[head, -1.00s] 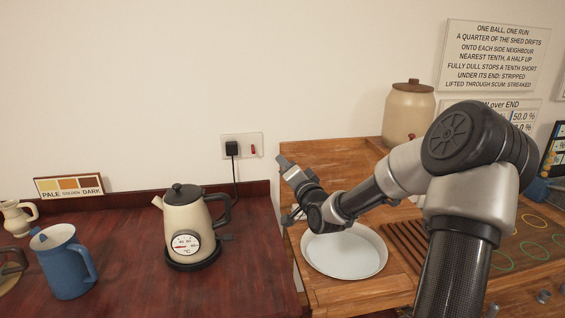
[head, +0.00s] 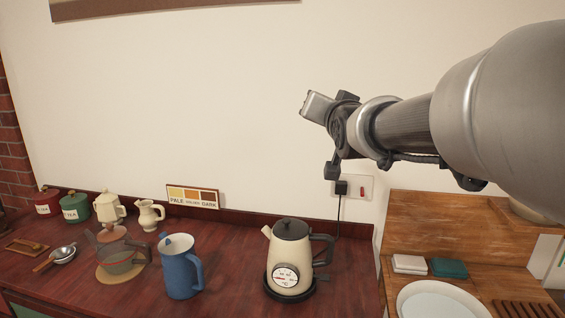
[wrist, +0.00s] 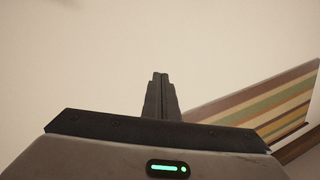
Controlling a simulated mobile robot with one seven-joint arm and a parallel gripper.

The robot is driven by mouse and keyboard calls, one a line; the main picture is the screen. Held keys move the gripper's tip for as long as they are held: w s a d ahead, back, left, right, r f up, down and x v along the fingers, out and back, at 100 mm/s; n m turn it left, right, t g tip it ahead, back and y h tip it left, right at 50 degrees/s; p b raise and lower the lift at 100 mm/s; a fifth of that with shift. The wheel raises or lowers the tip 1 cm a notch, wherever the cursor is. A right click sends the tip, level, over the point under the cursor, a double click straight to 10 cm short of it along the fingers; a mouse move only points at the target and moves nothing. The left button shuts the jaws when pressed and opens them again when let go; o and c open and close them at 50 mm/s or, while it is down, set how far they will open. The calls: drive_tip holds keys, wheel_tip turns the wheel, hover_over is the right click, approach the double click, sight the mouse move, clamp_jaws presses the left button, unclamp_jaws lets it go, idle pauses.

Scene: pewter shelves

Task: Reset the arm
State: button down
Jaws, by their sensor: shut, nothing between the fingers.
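My gripper (wrist: 160,84) is shut and empty in the wrist view, its two dark fingers together in front of the plain wall. In the head view my arm reaches in from the right, raised high above the counter. Its end, with my gripper (head: 309,103), points left in front of the wall, above the socket and the kettle. It touches nothing that I can see.
Below stand a cream kettle (head: 289,256), a blue jug (head: 181,268), a glass pot (head: 121,257) and a white basin (head: 440,303). A wall socket (head: 362,188) is under my wrist. A striped picture (wrist: 268,103) shows at right in the wrist view. The wall space around is clear.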

drive_tip(key=s+a+r, duration=0.2)
drive_tip(key=s+r, duration=0.1)
drive_tip(key=s+d+f+n+g+b, duration=0.15)
drive_tip(key=s+f+g, duration=0.25)
drive_tip(key=s+f, duration=0.65)
drive_tip(key=s+d+f+n+g+h+b, duration=0.1)
drive_tip(key=s+d+f+g+b, duration=0.2)
drive_tip(key=s+f, duration=0.75)
drive_tip(key=s+d+f+n+g+b, duration=0.15)
drive_tip(key=s+f+g, duration=0.25)
drive_tip(key=s+f, duration=0.65)
wheel_tip(320, 180, up, 19)
drive_tip(key=p, duration=1.9)
drive_tip(key=shift+w+d+f+g+p, duration=0.15)
drive_tip(key=shift+w+d+g+p, duration=0.2)
drive_tip(key=shift+w+p, duration=0.1)
